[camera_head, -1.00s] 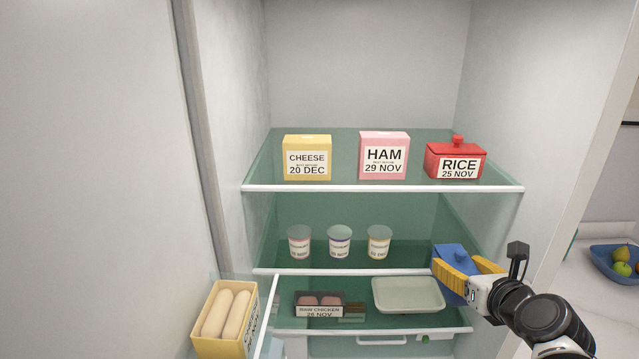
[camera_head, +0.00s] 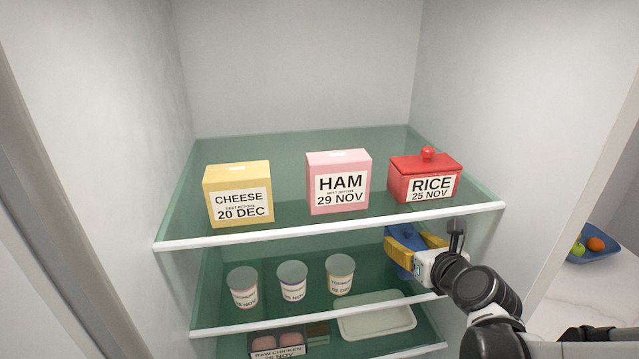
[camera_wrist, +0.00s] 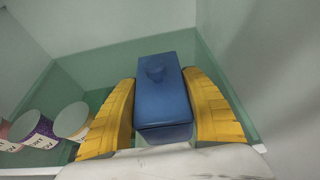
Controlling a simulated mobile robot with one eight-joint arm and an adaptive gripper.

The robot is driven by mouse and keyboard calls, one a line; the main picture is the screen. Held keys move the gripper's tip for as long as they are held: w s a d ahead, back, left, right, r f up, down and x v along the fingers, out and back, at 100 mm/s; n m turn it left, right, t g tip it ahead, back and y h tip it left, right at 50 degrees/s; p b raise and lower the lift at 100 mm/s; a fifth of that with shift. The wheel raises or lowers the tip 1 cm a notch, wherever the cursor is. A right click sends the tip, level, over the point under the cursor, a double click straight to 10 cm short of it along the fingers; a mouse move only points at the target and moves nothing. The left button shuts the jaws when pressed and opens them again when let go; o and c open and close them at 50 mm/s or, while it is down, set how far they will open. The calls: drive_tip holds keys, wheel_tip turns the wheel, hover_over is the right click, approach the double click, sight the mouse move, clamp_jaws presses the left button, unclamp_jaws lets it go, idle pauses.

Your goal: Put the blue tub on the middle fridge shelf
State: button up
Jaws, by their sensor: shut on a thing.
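The blue tub (camera_wrist: 162,92) has a lid with a round knob. In the wrist view it sits upright between the two yellow fingers of my gripper (camera_wrist: 166,108), which are shut on its sides. In the head view my gripper (camera_head: 414,245) holds the tub (camera_head: 404,262) at the right end of the middle fridge shelf (camera_head: 300,318), under the top shelf. The fingers and the top shelf partly hide the tub there. I cannot tell whether its base touches the shelf.
Three yoghurt pots (camera_head: 291,281) stand on the middle shelf to the tub's left. The top shelf (camera_head: 330,226) above holds a cheese box (camera_head: 238,193), a ham box (camera_head: 338,182) and a red rice tub (camera_head: 425,180). A pale tray (camera_head: 376,316) and raw chicken (camera_head: 277,343) lie below. The fridge's right wall is close.

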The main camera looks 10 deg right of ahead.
drive_tip(key=shift+f+b, duration=0.75)
drive_tip(key=shift+f, duration=1.25)
drive_tip(key=shift+f, duration=0.15)
drive_tip(key=o, duration=1.4)
drive_tip(key=shift+c, duration=0.2)
